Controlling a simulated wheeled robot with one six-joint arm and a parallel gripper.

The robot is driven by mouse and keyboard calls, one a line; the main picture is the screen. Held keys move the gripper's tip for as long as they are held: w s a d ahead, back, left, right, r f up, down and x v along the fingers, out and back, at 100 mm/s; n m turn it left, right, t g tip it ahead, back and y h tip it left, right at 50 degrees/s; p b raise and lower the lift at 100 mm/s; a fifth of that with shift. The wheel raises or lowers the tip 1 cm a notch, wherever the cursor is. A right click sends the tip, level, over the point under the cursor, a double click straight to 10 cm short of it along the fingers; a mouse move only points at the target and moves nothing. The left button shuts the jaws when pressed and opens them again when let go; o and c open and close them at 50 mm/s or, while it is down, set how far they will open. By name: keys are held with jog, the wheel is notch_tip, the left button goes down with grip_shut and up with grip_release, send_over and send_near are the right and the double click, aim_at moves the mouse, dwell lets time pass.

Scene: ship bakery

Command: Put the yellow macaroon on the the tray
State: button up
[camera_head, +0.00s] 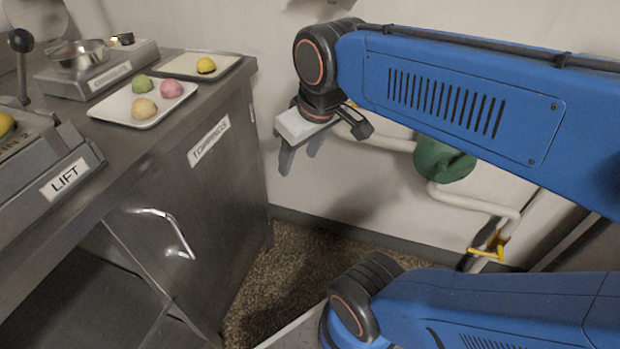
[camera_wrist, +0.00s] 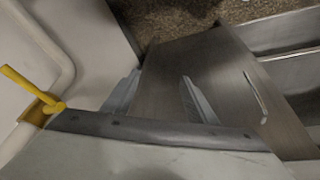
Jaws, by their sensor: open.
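A yellow macaroon (camera_head: 206,65) sits on the far tray (camera_head: 226,58), a flat light tray with a dark rim at the back right of the steel counter. A nearer white tray (camera_head: 117,104) holds a green macaroon (camera_head: 142,84), a pink macaroon (camera_head: 171,89) and a pale orange macaroon (camera_head: 144,108). My gripper (camera_head: 299,165) hangs in the air to the right of the counter, apart from both trays, pointing down. It is open and empty. In the wrist view its two fingers (camera_wrist: 158,98) stand apart with the cabinet front and floor beyond; no macaroon shows there.
A scale with a metal bowl (camera_head: 78,56) stands at the counter's back left. A lever (camera_head: 21,60) and a box labelled LIFT (camera_head: 65,178) stand at the left. Pipes (camera_head: 480,203) with a yellow valve handle (camera_head: 487,249) run along the wall. The counter's right end (camera_head: 252,66) borders free space.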

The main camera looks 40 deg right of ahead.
jog(key=shift+m+t, duration=0.3)
jog(key=shift+m, duration=0.6)
jog(key=s+f, duration=0.2)
jog(key=f, duration=0.1)
jog(key=s+f, duration=0.1)
jog(key=shift+d+f, duration=0.2)
jog(key=shift+f, duration=0.2)
